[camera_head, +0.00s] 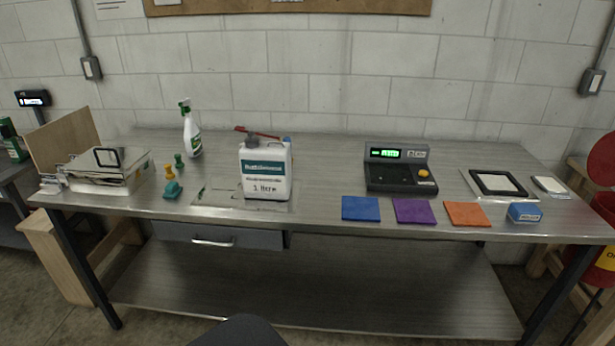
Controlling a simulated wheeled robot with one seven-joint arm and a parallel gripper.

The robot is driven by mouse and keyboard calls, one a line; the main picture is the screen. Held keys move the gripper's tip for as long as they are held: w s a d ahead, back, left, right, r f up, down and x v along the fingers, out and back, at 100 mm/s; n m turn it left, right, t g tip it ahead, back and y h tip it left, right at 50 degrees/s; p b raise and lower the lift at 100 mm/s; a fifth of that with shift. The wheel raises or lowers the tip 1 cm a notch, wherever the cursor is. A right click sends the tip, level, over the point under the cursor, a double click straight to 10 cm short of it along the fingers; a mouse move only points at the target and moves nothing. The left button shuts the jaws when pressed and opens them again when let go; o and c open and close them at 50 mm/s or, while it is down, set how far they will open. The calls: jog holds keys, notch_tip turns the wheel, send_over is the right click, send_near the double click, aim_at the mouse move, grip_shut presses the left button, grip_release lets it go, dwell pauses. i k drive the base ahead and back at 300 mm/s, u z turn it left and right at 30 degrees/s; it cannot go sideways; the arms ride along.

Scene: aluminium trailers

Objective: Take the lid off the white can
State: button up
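The white can (265,172) stands upright on the metal workbench, left of the middle, near the front edge. It has a teal label band and dark lettering on its front. A grey lid (251,138) sits on its top at the left side. A dark rounded shape at the bottom centre of the view looks like part of my own body. My gripper is not in view.
A red-handled tool (257,132) lies behind the can. A spray bottle (191,130) stands to its left, with small green and yellow pieces (172,189) in front. A scale-like device (398,172) and coloured squares (361,208) are to the right. A drawer (215,237) is below.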

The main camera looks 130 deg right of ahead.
aim_at(251, 140)
jog(key=z, duration=3.95)
jog(key=i, duration=1.4)
jog(key=u, duration=0.5)
